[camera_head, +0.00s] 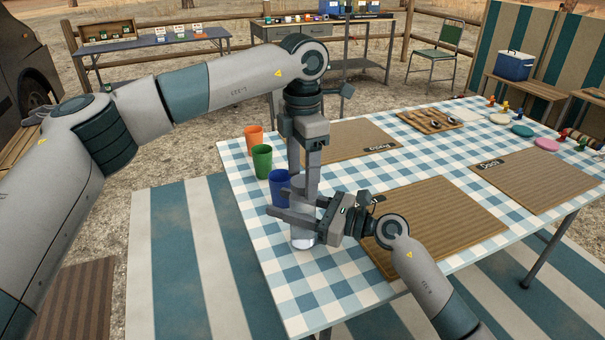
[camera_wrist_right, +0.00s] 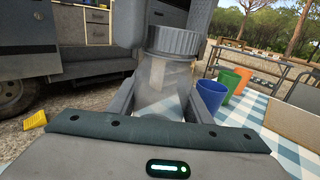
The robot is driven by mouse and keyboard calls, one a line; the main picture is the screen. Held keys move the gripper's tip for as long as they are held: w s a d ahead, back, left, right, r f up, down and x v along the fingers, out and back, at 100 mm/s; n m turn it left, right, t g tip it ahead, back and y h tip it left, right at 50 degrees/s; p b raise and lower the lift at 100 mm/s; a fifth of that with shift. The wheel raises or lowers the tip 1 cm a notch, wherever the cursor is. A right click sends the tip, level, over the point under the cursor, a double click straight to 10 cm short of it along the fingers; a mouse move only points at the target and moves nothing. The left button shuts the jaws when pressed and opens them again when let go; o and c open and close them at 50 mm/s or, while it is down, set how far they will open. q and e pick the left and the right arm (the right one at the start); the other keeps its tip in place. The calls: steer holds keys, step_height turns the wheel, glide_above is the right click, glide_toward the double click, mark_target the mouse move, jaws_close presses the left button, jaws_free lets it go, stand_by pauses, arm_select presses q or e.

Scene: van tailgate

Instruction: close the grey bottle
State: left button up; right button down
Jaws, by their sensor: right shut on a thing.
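The grey bottle (camera_wrist_right: 163,88) has a clear body and a ribbed grey cap (camera_wrist_right: 173,40) at its neck. In the right wrist view it stands upright between the fingers of my right gripper (camera_wrist_right: 160,105). In the head view only the lower part of the bottle (camera_head: 303,240) shows, on the checked tablecloth. My right gripper (camera_head: 292,219) reaches in from the right and is shut around the bottle body. My left gripper (camera_head: 308,190) points straight down from above the bottle. Its fingertips and the cap are hidden there, so I cannot tell whether it touches the cap.
A blue cup (camera_head: 280,187), a green cup (camera_head: 262,161) and an orange cup (camera_head: 254,140) stand close by on the left side of the table (camera_head: 335,290). A brown mat (camera_head: 435,225) lies to the right. The near left part of the table is clear.

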arm_select(q)
step_height(320, 180, up, 12)
stand_by(0.8)
arm_select(e)
steer(key=c, duration=0.8)
jaws_free()
steer(key=shift+c, duration=0.2)
arm_select(q)
steer(key=shift+f+b, duration=1.1)
arm_select(e)
steer(key=v, duration=1.7)
steer(key=shift+d, duration=0.25)
steer(key=shift+s, duration=0.1)
